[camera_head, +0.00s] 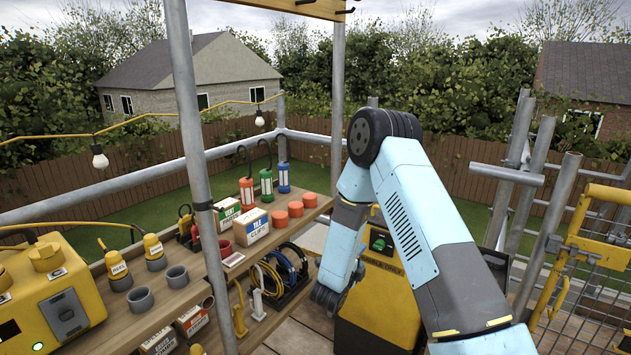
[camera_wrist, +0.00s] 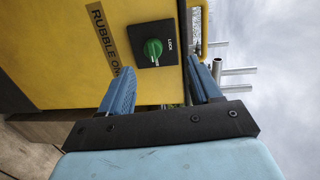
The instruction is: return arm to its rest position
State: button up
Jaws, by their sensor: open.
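My blue arm is raised in the head view and bends down in front of a yellow bin (camera_head: 378,300). My gripper (camera_wrist: 160,88) shows in the wrist view with its two blue fingers apart and nothing between them. It faces the yellow bin (camera_wrist: 60,50), which has a green knob (camera_wrist: 153,48) on a black plate marked LOCK. The knob (camera_head: 379,244) also shows in the head view beside my forearm. The fingertips are near the knob's plate; I cannot tell whether they touch the bin.
A wooden shelf (camera_head: 150,318) at left holds a yellow case (camera_head: 40,295), cups, boxes and coloured lanterns. A scaffold pole (camera_head: 195,150) stands in front of it. Poles (camera_head: 520,170) and a yellow mesh gate (camera_head: 590,260) stand at right. Open air lies above the arm.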

notch_tip(320, 180, up, 15)
jog(key=w+a+n+y, duration=0.1)
jog(key=w+n+y, duration=0.1)
jog(key=n+y, duration=0.4)
jog(key=s+r+n+g+y, duration=0.35)
jog(key=s+r+n, duration=0.35)
jog(key=r, duration=0.5)
jog(key=s+d+r+n+g, duration=0.1)
jog(key=s+d+r+n, duration=0.1)
jog(key=s, duration=0.9)
jog(key=s+d+r+n+g, duration=0.2)
jog(key=s+d+r+n, duration=0.1)
jog(key=s, duration=0.9)
jog(key=s+d+r+n+g, duration=0.2)
jog(key=s+n, duration=0.4)
jog(key=s, duration=0.5)
notch_tip(320, 180, up, 2)
jog(key=shift+s+d, duration=0.4)
jog(key=shift+d, duration=0.25)
jog(key=shift+h, duration=0.25)
